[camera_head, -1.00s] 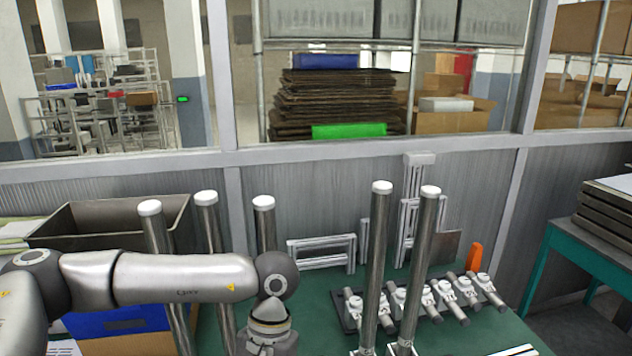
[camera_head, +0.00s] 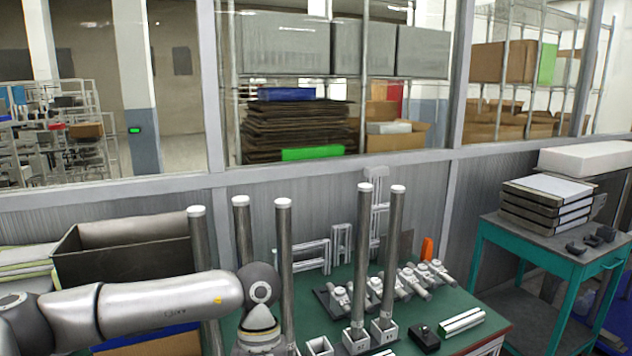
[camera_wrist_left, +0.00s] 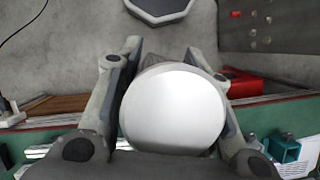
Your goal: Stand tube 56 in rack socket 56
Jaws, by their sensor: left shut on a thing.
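My left gripper (camera_wrist_left: 164,60) is shut on a tube with a round white cap (camera_wrist_left: 174,110) in the left wrist view. The cap faces the camera and hides the shaft. In the head view my left wrist points down at the bottom edge; its fingers and the held tube are out of frame. Two tall grey tubes with white caps (camera_head: 365,230) (camera_head: 397,230) stand upright in pale square sockets. Left of them is another pale square socket (camera_head: 319,346), cut by the frame, with no tube seen in it. I cannot read the numbers. My right gripper is not in view.
More tall capped tubes (camera_head: 284,240) (camera_head: 242,225) (camera_head: 197,240) stand close around my left arm. Several metal fittings (camera_head: 405,285) lie on the green table (camera_head: 465,302). A black block (camera_head: 425,338) is near its front. A teal cart (camera_head: 540,255) stands right.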

